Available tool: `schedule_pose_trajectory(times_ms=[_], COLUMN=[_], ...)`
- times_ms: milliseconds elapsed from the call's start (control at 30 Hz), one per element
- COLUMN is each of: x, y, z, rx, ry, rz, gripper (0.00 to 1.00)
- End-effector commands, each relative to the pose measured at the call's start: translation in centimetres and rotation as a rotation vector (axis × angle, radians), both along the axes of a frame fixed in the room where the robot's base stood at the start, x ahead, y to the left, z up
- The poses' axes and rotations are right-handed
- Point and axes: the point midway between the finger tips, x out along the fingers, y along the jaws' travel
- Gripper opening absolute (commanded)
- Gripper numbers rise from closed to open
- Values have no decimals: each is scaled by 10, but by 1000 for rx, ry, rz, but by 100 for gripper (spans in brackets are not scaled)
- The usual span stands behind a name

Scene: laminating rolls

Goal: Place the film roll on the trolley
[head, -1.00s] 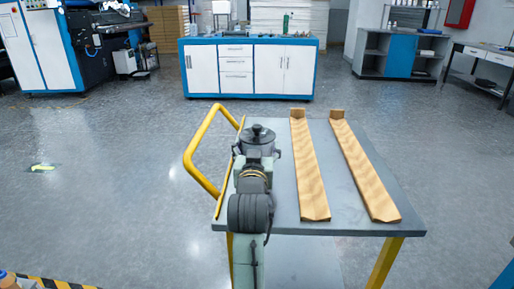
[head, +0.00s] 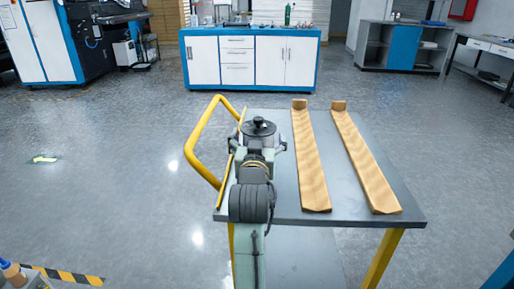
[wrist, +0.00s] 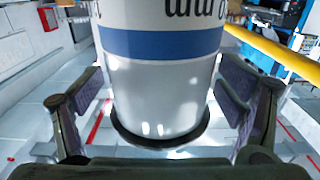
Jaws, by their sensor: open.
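The film roll shows in the wrist view (wrist: 160,90) as a white cylinder with a blue band, dark lettering and a dark rim at its end. In the head view its dark round end (head: 258,127) is at the left side of the grey trolley (head: 345,208). My gripper (wrist: 160,100) is open, with one finger on each side of the roll and gaps between them. In the head view my gripper (head: 259,145) is around the roll, over the trolley's left part. The roll's lower part is hidden, so I cannot tell whether it touches the top.
Two wooden rails (head: 310,160) (head: 365,165) lie lengthwise on the trolley, right of my gripper. A yellow handle (head: 192,150) rises at its left. A blue and white cabinet (head: 250,60) stands farther back, with open floor between.

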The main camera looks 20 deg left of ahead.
Motion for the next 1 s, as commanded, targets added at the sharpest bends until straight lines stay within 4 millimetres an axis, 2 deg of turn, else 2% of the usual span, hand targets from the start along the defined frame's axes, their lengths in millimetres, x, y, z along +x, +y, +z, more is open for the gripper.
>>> schedule_pose_trajectory(times_ms=[333,367,667,1000], x=[-60,-62,-88,-95], y=[-17,-17,-25,-26], z=[0,-5,-8,-7], rx=[-1,1,4,4], ry=[0,-4,-6,-5], rz=[1,1,1,-3], gripper=[88,88,88,88])
